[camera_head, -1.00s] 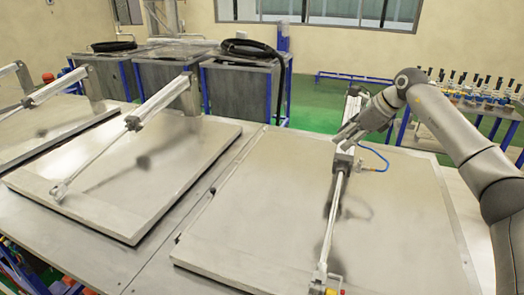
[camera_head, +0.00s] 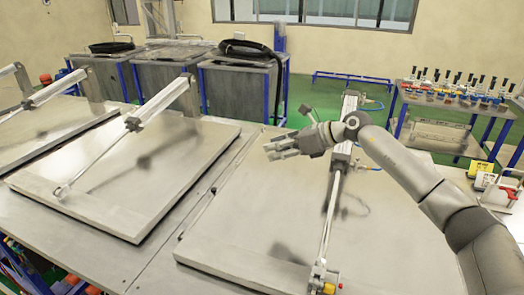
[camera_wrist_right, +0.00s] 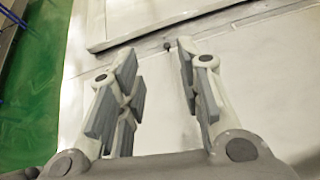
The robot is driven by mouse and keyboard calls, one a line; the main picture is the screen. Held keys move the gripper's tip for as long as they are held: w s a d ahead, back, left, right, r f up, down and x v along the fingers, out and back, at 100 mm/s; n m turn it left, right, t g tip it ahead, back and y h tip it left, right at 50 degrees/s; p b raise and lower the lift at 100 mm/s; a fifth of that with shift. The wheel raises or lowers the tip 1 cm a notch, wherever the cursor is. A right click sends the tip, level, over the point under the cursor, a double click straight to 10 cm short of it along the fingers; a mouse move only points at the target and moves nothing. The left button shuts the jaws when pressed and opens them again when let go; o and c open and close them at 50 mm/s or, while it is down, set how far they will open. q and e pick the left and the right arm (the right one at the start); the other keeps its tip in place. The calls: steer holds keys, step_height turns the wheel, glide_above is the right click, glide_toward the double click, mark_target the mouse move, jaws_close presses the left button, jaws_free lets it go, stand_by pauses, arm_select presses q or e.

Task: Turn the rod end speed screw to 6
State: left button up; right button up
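The pneumatic cylinder (camera_head: 340,158) lies along the right lid (camera_head: 235,225), its thin rod (camera_head: 331,205) running down to a bracket with yellow and red parts (camera_head: 325,278). Small fittings (camera_head: 366,166) sit beside the cylinder's near end; the speed screw and its number are too small to make out. My right gripper (camera_head: 272,148) is left of the cylinder, above the lid, pointing left. In the right wrist view its fingers (camera_wrist_right: 157,85) are apart with nothing between them. My right arm covers part of the cylinder. My left gripper is not in view.
Two more lids with cylinders, the middle one (camera_head: 120,195) and one at far left (camera_head: 45,125), stand on the same bench. Grey bins (camera_head: 240,90) stand behind. A rack of small coloured items (camera_head: 455,90) stands at the back right. Open space lies above the right lid.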

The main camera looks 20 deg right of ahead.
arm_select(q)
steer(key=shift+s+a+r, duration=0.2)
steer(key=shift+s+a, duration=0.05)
arm_select(e)
steer(key=shift+m+t+y, duration=0.4)
steer(key=shift+y, duration=0.5)
steer(key=a, duration=0.5)
steer(key=shift+s+r, duration=0.25)
steer(key=shift+s, duration=0.1)
steer(key=shift+d, duration=0.1)
